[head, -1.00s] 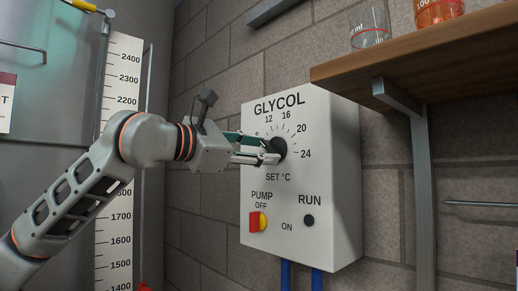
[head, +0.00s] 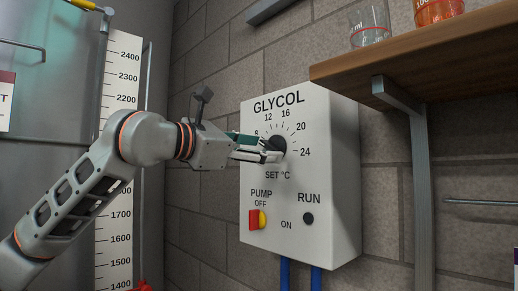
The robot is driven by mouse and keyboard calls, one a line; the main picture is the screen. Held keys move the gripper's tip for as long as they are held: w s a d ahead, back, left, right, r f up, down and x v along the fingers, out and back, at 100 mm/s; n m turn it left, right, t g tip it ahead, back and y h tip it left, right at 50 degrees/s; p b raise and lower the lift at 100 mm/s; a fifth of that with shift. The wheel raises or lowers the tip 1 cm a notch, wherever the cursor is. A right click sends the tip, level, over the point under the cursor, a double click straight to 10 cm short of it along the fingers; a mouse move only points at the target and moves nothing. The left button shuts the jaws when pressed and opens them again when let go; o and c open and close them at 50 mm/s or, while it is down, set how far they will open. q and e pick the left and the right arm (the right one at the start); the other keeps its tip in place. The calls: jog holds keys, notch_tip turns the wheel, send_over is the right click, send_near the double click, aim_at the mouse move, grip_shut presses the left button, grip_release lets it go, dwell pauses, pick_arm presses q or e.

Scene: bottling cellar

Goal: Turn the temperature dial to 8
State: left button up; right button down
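The temperature dial (head: 279,145) is a dark round knob on the white GLYCOL control box (head: 335,190). Its printed scale runs from 8 at the left, over 12, 16 and 20, to 24 at the right. My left gripper (head: 271,150) is at the dial, with one finger on its upper left side and the other across its lower edge. The fingers appear closed on the knob and partly hide it. I cannot make out the dial's pointer mark. My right gripper is not in view.
A wooden shelf (head: 430,65) with glass beakers juts out at the upper right. A tall measuring scale (head: 121,150) stands left, behind my arm.

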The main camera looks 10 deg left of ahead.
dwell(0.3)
pick_arm(q)
jog(key=v, duration=1.2)
jog(key=shift+f, duration=0.1)
